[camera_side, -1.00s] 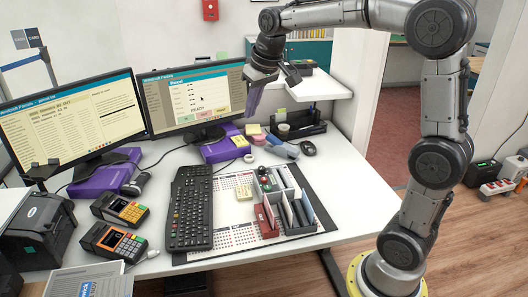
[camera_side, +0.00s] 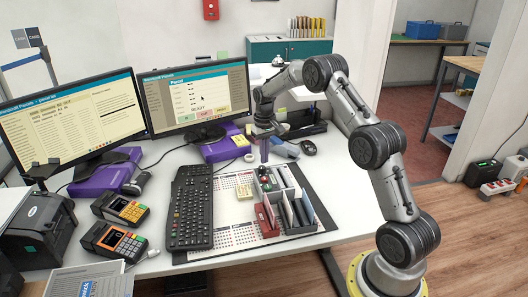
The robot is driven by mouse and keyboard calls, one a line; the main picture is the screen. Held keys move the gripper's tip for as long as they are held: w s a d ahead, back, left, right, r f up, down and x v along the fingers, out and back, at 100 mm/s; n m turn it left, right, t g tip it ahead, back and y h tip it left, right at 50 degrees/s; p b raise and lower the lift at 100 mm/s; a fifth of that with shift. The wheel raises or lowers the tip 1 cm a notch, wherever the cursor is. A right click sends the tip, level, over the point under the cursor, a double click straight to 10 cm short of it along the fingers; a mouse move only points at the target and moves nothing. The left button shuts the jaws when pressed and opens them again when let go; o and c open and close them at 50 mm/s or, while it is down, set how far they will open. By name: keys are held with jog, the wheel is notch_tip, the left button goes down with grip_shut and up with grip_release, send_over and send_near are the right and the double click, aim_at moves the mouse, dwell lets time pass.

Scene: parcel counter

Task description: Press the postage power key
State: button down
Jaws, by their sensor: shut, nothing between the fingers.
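My gripper (camera_side: 264,158) is shut and empty. Its purple fingers point down above the desk, just behind a small dark button box (camera_side: 265,179). The box has small round buttons, red and green among them, and stands at the left end of the grey file organizer. The gripper appears apart from the box; the exact gap cannot be told. No postage power key can be made out by label at this size.
The organizer (camera_side: 303,222) holds upright cards. A black keyboard (camera_side: 189,207) lies to its left on the desk, with two card terminals (camera_side: 124,209) (camera_side: 113,243) further left. Two monitors (camera_side: 196,97) (camera_side: 70,124) stand behind.

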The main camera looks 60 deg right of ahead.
aim_at(264, 178)
jog(key=shift+f, duration=2.85)
jog(key=shift+f, duration=0.7)
jog(key=shift+r, duration=0.15)
dwell(0.3)
jog(key=shift+r, duration=0.6)
jog(key=shift+w+r, duration=0.1)
jog(key=shift+r, duration=2.3)
dwell(1.0)
